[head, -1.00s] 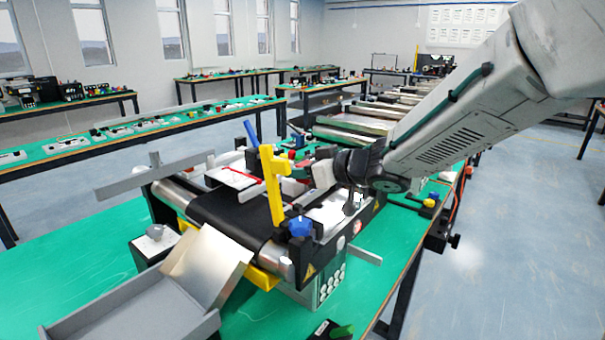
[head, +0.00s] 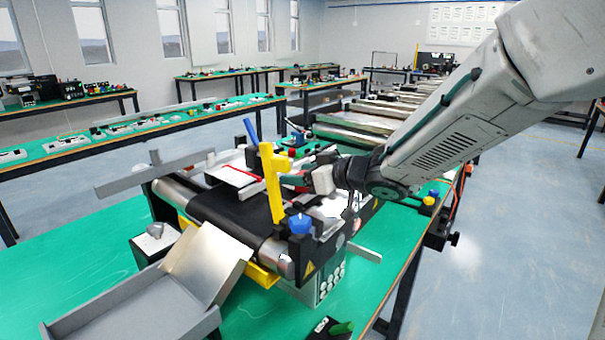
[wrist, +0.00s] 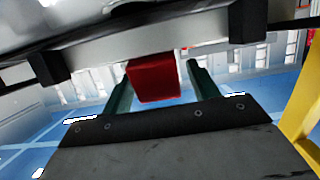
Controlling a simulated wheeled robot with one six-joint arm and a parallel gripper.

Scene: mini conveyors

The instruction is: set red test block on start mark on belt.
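The red test block (wrist: 153,80) shows in the wrist view between the two green fingers of my gripper (wrist: 160,82), held clear against the distant room. In the head view my gripper (head: 293,181) is above the near side of the mini conveyor, beside the yellow upright; the block is not clearly visible there. The black belt (head: 228,211) runs between metal rollers and its visible part is empty. I cannot make out a start mark; the yellow upright and my gripper cover part of the belt.
The yellow upright (head: 271,185) stands close to my fingers and also shows in the wrist view (wrist: 303,115). A blue knob (head: 300,224) sits at the conveyor's near corner. A grey tray (head: 135,305) and tilted metal chute (head: 208,262) are at front left. Green tabletop (head: 90,245) is clear at left.

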